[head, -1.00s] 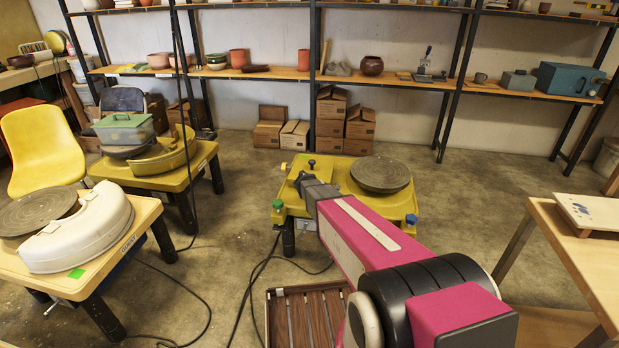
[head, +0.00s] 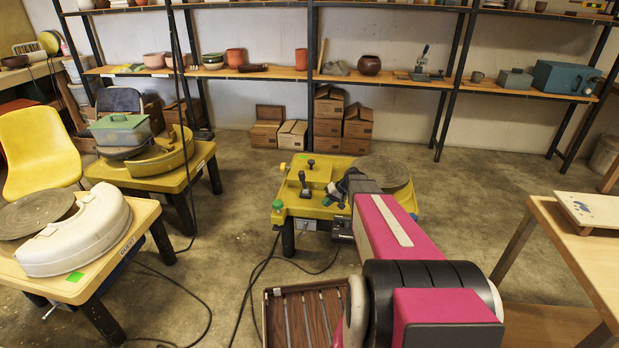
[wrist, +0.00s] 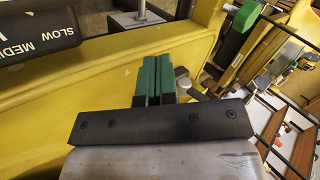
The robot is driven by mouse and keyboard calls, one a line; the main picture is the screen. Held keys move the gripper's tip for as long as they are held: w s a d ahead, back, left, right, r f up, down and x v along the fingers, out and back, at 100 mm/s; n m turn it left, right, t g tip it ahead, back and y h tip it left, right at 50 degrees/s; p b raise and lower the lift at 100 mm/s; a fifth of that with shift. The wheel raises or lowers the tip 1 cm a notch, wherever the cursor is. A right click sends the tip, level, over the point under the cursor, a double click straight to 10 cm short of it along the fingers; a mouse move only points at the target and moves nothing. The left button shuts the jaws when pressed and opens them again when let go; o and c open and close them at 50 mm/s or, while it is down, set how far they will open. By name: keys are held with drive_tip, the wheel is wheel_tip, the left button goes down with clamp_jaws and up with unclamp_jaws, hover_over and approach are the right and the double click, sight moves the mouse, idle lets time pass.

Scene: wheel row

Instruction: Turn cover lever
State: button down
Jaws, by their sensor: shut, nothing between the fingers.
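The yellow pottery wheel (head: 318,210) stands in the middle of the head view. A dark upright lever (head: 304,184) rises from a plate on its left part, and a smaller dark knob (head: 311,164) stands behind it. I cannot tell which one is the cover lever. My gripper (head: 337,192) is low over the wheel, right of the upright lever. In the wrist view its green fingers (wrist: 153,80) are closed together and empty, against a yellow background. A small grey-tipped lever (wrist: 183,74) shows just right of the fingers; contact is unclear.
The round wheel head (head: 378,168) lies behind my arm. A black speed panel (wrist: 40,30) and a green knob (wrist: 240,35) show in the wrist view. A slatted crate (head: 305,312) is on the floor in front. A wooden table (head: 575,235) stands at right.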

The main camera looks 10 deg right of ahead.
sight(303, 174)
drive_tip(key=w+d+r+m+t+y, duration=0.6)
drive_tip(key=d+r, duration=0.1)
drive_tip(key=r, duration=0.2)
drive_tip(key=x, duration=1.4)
drive_tip(key=shift+a, duration=0.25)
drive_tip(key=shift+a+f, duration=0.1)
drive_tip(key=shift+a, duration=0.05)
drive_tip(key=a+h, duration=0.1)
drive_tip(key=w+a+g+h, duration=0.1)
drive_tip(key=a+h, duration=0.1)
drive_tip(key=shift+a+n+g+h, duration=0.2)
drive_tip(key=shift+n+g+h, duration=0.1)
drive_tip(key=shift+n, duration=0.1)
drive_tip(key=shift+w+a+h, duration=0.1)
drive_tip(key=shift+a+h, duration=0.05)
drive_tip(key=shift+h, duration=0.15)
drive_tip(key=shift+w+a+f, duration=0.1)
drive_tip(key=shift+w+a, duration=0.05)
drive_tip(key=shift+a, duration=0.45)
